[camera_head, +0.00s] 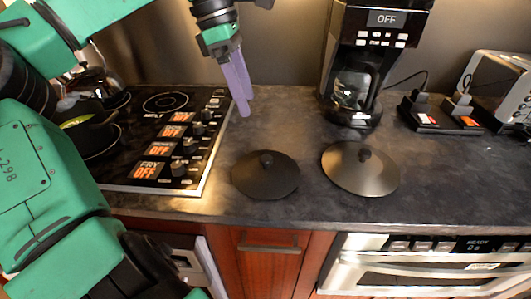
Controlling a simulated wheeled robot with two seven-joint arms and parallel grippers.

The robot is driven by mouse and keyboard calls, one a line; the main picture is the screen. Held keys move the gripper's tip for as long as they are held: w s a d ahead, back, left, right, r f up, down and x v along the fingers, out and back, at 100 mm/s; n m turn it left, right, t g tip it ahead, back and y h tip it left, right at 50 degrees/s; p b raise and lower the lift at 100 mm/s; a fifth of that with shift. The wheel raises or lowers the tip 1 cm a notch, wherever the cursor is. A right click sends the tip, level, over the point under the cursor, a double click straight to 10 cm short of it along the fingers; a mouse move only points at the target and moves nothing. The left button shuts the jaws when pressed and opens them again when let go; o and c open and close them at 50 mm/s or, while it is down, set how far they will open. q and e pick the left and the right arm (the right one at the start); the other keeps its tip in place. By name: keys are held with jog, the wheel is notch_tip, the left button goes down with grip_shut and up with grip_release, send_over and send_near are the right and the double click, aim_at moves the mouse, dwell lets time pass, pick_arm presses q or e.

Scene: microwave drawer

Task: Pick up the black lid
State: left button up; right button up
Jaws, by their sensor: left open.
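A black lid (266,181) with a small round knob lies flat on the dark countertop, right of the cooktop. A second, slightly larger lid (361,176), greyish-brown with a black knob, lies to its right, a small gap apart. My left gripper (243,105) has pale purple fingers pointing down. It is empty above the counter, up and slightly left of the black lid, and touches neither lid. Its fingers overlap from this angle. My right gripper is not in view.
The cooktop (165,150) with lit OFF displays is at left, with dark cookware at its far left. A coffee maker (375,40) stands behind the lids. A toaster (495,85) is at far right. An oven (425,268) sits below the counter edge.

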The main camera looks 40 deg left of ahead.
pick_arm(q)
send_near(266, 157)
jog(key=f, duration=0.1)
jog(key=x, duration=0.7)
jog(key=shift+d, duration=0.2)
jog(key=shift+d+f, duration=0.1)
jog(key=shift+f, duration=0.15)
jog(key=shift+w+f, duration=0.1)
jog(key=shift+w, duration=0.05)
grip_shut()
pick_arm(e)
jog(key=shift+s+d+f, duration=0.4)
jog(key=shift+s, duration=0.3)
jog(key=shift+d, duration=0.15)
